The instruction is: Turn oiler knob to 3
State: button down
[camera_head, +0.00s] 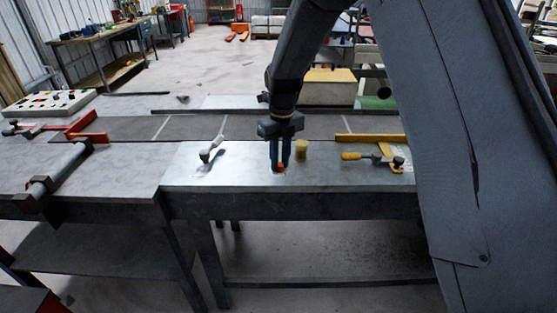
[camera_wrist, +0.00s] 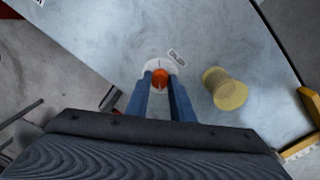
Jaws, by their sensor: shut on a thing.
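The oiler knob (camera_wrist: 160,78) is orange-red and sits on a round white dial (camera_wrist: 152,65) with small dark marks on the bench top. In the wrist view my gripper (camera_wrist: 161,84) points down at the dial, with its two blue fingers shut on the knob from both sides. The head view also shows my gripper (camera_head: 280,167) at the bench, with the orange knob (camera_head: 281,167) at its fingertips. A small label plate (camera_wrist: 176,55) lies beside the dial. The dial's numbers and the knob's pointing direction are too small to read.
A yellow spool (camera_head: 301,150) stands close to the right of my gripper. A grey-handled tool (camera_head: 211,150) lies to the left, and a yellow-handled tool (camera_head: 368,157) lies farther right. The bench front edge (camera_head: 300,190) is near. Bare bench top lies between these things.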

aim_at(281, 164)
jog(key=shift+w+r, duration=0.1)
jog(key=c, duration=1.5)
grip_release()
jog(key=shift+c, duration=0.2)
notch_tip(281, 164, up, 8)
jog(key=b, duration=0.2)
jog(key=shift+d+b, duration=0.1)
jog(key=shift+b, duration=0.3)
